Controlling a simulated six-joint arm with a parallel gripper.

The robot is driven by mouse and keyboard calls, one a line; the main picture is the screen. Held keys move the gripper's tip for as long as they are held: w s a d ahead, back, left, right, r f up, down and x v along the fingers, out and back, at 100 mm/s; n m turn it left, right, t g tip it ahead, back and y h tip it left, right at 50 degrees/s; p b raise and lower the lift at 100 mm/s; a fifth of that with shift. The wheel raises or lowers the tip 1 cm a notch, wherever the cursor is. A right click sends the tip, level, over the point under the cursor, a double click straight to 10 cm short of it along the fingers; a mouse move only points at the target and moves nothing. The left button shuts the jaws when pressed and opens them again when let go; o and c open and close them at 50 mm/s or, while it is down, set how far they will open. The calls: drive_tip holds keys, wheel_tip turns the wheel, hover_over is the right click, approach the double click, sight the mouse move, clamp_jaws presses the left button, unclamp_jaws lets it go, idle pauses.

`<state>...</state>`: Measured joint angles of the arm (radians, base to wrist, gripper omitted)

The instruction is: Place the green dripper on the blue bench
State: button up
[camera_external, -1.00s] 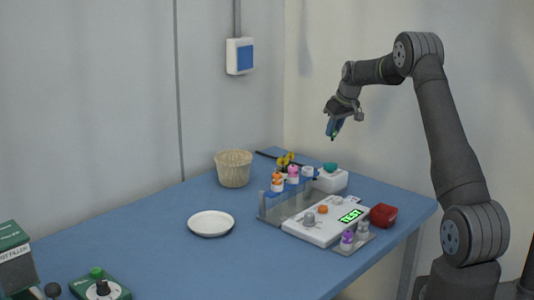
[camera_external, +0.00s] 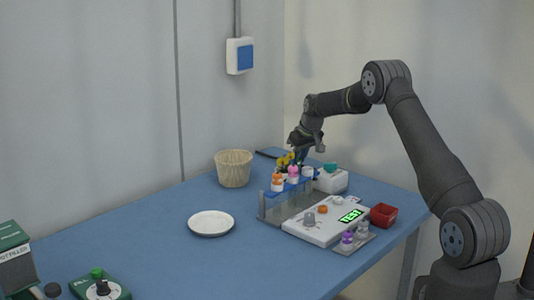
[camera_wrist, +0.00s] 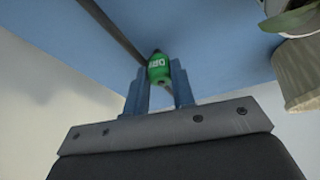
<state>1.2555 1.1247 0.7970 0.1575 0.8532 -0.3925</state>
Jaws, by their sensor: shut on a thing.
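The green dripper (camera_wrist: 158,68) has white lettering and a dark tip. In the wrist view it sits between the blue fingers of my gripper (camera_wrist: 160,82), which is shut on it. In the external view my gripper (camera_external: 302,155) is low over the far end of the blue bench (camera_external: 150,245), behind the rack of vials. The dripper is too small and hidden to make out there. The bench (camera_wrist: 215,40) also shows beyond the dripper in the wrist view. I cannot tell whether the dripper touches it.
A rack (camera_external: 292,187) with coloured-cap vials and a yellow item (camera_external: 285,160) stand close to my gripper. A pale basket (camera_external: 233,170), white dish (camera_external: 211,223), scale (camera_external: 325,222), white box (camera_external: 330,181) and red tray (camera_external: 384,215) are around. The bench's left middle is clear.

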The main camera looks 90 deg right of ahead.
drive_tip(key=shift+f, duration=0.2)
drive_tip(key=o, duration=1)
drive_tip(key=shift+c, duration=0.2)
drive_tip(key=v, duration=1.2)
drive_tip(key=shift+r, duration=0.2)
